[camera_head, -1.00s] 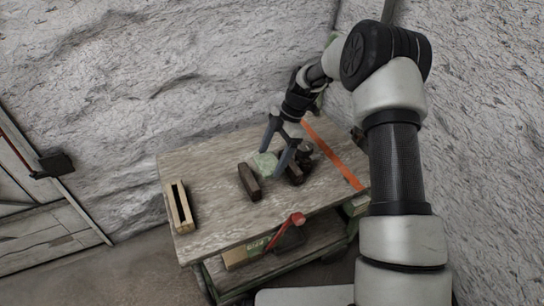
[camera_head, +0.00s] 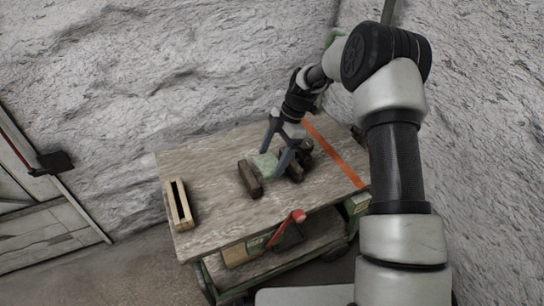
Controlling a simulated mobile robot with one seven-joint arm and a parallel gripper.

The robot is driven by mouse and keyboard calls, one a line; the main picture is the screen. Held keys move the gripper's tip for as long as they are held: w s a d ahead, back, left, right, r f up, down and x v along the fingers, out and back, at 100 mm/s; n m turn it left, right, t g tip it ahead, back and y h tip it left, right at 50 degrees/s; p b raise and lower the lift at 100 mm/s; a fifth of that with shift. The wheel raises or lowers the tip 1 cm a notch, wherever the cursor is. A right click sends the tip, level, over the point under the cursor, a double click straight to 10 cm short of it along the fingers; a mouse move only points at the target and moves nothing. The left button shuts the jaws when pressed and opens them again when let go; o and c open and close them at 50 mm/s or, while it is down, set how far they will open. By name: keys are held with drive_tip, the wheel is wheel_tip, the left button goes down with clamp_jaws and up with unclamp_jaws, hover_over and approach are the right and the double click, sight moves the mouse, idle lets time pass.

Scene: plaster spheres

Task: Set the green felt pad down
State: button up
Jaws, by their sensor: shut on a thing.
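The pale green felt pad (camera_head: 265,164) is between the fingers of my gripper (camera_head: 272,159), low over the tabletop near the middle of the table. My gripper is shut on the pad and points down. A dark brown block (camera_head: 250,179) lies just left of the pad, and another dark block (camera_head: 295,170) lies just right of it. I cannot tell whether the pad touches the tabletop or the blocks. The gripper's fingers hide part of the pad and of the right block.
The wooden table (camera_head: 215,215) has an orange strip (camera_head: 335,152) at its right. A slotted light wood block (camera_head: 179,206) stands near the left edge. A red-handled tool (camera_head: 285,228) is at the front, over a lower shelf. The tabletop's left middle is clear.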

sight(273, 161)
drive_tip(key=shift+f+b, duration=0.95)
drive_tip(key=shift+f, duration=0.7)
drive_tip(key=shift+f, duration=0.95)
drive_tip(key=o, duration=1.1)
drive_tip(key=shift+r, duration=0.1)
drive_tip(key=shift+r+p, duration=0.95)
drive_tip(key=shift+r, duration=0.9)
